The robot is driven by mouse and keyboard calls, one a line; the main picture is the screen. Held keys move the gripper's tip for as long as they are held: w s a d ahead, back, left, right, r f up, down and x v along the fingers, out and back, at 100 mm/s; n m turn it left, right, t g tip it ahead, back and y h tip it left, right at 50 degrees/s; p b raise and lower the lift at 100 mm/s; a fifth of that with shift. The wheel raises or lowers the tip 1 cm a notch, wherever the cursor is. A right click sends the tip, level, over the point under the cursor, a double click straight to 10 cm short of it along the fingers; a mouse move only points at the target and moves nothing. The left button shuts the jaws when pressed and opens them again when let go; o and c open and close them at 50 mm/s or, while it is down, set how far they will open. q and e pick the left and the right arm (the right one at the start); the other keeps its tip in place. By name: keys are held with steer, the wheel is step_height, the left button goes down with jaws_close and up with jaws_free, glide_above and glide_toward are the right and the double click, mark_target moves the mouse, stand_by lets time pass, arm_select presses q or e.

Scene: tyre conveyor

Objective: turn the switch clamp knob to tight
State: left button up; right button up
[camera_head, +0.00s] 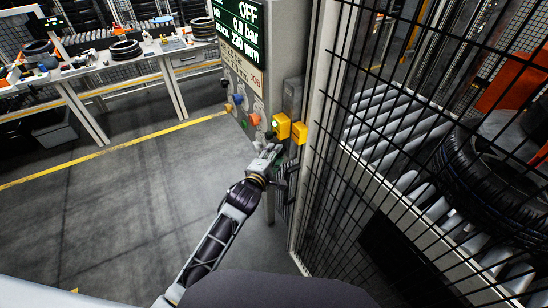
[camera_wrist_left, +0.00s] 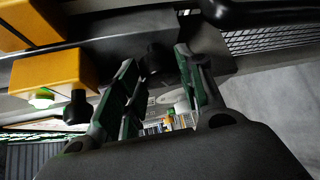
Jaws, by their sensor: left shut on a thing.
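My left gripper (camera_head: 268,153) is at the lower edge of the control panel, below the yellow boxes. In the left wrist view, its two fingers (camera_wrist_left: 155,66) stand on either side of a small dark knob (camera_wrist_left: 158,57) on a dark grey housing, and are shut on it. In the head view the gripper hides this knob. Its markings and its set position cannot be read. A second black knob (camera_wrist_left: 78,107) sits beside the yellow box (camera_wrist_left: 55,78), to the left of the fingers. My right gripper is in neither view.
The control panel's screen (camera_head: 240,22) reads OFF at the top. Coloured buttons, including a red one (camera_head: 255,119), line the panel. A black mesh fence (camera_head: 380,130) stands close on the right, with a tyre (camera_head: 495,180) behind it. The floor (camera_head: 110,210) at left is clear.

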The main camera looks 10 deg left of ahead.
arm_select(q)
steer(key=shift+f+m+t+h+b, duration=0.15)
steer(key=shift+f+m+t+b, duration=0.15)
steer(key=shift+m+t+b, duration=1.1)
steer(key=shift+f+m+t+h+b, duration=0.15)
steer(key=shift+f+m+t+b, duration=0.45)
steer(key=shift+b, duration=1.55)
steer(key=shift+r+m, duration=0.3)
steer(key=shift+r, duration=0.05)
steer(key=o, duration=1)
steer(key=shift+r, duration=0.1)
steer(key=shift+s, duration=0.1)
steer(key=shift+v, duration=5.95)
steer(key=shift+r, duration=0.1)
